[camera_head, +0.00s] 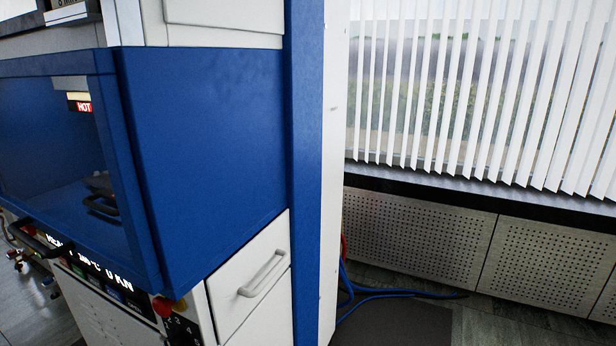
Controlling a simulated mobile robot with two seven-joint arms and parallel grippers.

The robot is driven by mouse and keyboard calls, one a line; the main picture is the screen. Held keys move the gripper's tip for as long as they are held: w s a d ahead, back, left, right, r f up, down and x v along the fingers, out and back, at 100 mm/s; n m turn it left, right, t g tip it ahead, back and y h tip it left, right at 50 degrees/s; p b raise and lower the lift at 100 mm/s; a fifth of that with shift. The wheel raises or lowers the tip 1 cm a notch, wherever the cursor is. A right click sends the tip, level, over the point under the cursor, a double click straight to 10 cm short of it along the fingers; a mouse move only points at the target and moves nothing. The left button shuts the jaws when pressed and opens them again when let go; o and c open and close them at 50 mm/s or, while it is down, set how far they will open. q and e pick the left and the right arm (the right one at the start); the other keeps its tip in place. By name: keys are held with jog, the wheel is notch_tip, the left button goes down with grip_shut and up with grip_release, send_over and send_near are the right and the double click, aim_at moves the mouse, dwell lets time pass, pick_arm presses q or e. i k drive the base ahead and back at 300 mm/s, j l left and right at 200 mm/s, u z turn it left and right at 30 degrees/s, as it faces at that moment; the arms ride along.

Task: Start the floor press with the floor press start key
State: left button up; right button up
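The floor press (205,140) is a large blue and white machine filling the left half of the head view. Its lit display (85,262) on the front panel reads partly "°C 0 KN"; the rest is hard to read. Below the display is a row of small coloured keys (110,287), too small to tell which is the start key. A red button (163,306) sits at the panel's right corner, beside a keypad (180,328) with numbers. Neither of my grippers is in view.
A white drawer front (250,285) with a handle is on the press's side. Blue hoses (390,292) lie on the floor behind it. Perforated panels (420,235) and a window with white blinds (470,90) stand at the right. Some floor shows at lower right.

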aim_at(79, 271)
jog(key=k+j+u, duration=0.75)
jog(key=j, duration=0.35)
jog(key=k, duration=0.1)
